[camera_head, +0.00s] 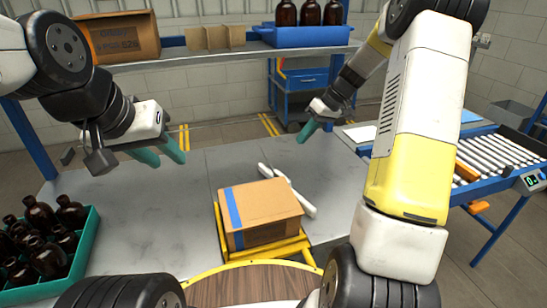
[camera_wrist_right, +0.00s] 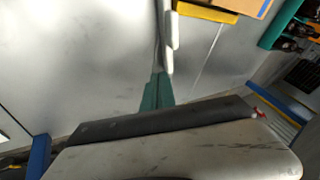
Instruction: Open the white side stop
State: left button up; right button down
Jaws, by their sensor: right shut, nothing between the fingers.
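The white side stop (camera_head: 298,196) is a pale bar lying at a slant along the right side of a cardboard box (camera_head: 262,212), with a shorter white piece at its far end. In the right wrist view the white side stop (camera_wrist_right: 169,32) extends upward just beyond the fingertips; I cannot tell whether they touch it. My right gripper (camera_head: 301,139) has teal fingers shut and empty, above the table beyond the stop; its fingers show in the wrist view (camera_wrist_right: 158,80). My left gripper (camera_head: 171,164) is open and empty above the left of the table.
The box sits on a yellow frame (camera_head: 223,238) at the front edge of the grey table (camera_head: 130,210). A green crate (camera_head: 82,249) of amber bottles stands at left. A roller conveyor (camera_head: 500,152) is at right. The table between the crate and box is clear.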

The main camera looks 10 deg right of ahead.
jog(key=shift+n+y, duration=0.4)
jog(key=shift+y, duration=0.2)
jog(key=w+a+f, duration=0.1)
jog(key=f, duration=0.3)
jog(key=w+a+f, duration=0.1)
jog(key=f, duration=0.3)
jog(key=w+a+f, duration=0.1)
jog(key=a+f, duration=0.1)
jog(key=f, duration=0.3)
jog(key=shift+w, duration=0.4)
jog(key=a, duration=0.1)
jog(key=s+a, duration=0.1)
jog(key=a, duration=0.1)
jog(key=shift+s, duration=0.25)
jog(key=shift+s+a, duration=0.2)
jog(key=shift+a, duration=0.2)
